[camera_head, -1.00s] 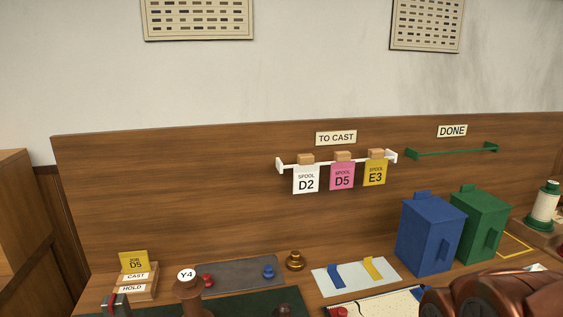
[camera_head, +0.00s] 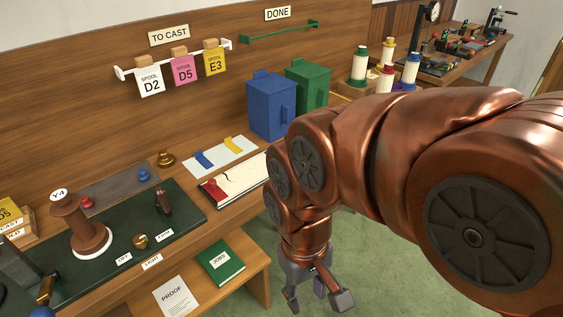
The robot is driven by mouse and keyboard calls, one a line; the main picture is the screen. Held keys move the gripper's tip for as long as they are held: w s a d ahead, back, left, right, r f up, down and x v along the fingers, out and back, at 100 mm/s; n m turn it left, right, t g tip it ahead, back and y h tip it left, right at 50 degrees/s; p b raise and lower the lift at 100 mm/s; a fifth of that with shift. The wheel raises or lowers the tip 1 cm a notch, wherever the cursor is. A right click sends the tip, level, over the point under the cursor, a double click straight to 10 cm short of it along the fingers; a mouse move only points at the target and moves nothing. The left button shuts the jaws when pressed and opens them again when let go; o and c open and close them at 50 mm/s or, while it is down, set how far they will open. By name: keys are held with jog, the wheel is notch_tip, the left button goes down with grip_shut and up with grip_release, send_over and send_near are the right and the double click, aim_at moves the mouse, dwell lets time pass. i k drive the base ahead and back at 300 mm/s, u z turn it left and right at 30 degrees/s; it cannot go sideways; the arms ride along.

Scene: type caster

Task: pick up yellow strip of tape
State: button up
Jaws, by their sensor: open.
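The yellow strip of tape (camera_head: 233,145) lies on a pale sheet (camera_head: 222,163) on the bench, to the right of a blue strip of tape (camera_head: 205,159). My gripper (camera_head: 318,298) is open and empty. It hangs low in front of the bench, over the green floor, to the right of and nearer than the strip. The strip is fully visible and nothing touches it from above.
An open notebook (camera_head: 245,178) with a red knob lies just in front of the sheet. A blue box (camera_head: 271,108) and a green box (camera_head: 309,86) stand behind and right. A spool marked Y4 (camera_head: 78,222) stands left. A lower shelf holds a green book (camera_head: 220,261).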

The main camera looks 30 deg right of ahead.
aim_at(237, 150)
jog(key=z, duration=0.45)
jog(key=i, duration=0.3)
jog(key=z, duration=0.1)
jog(key=k, duration=0.5)
jog(key=u, duration=1.15)
jog(key=i, duration=1.15)
jog(key=u, duration=0.05)
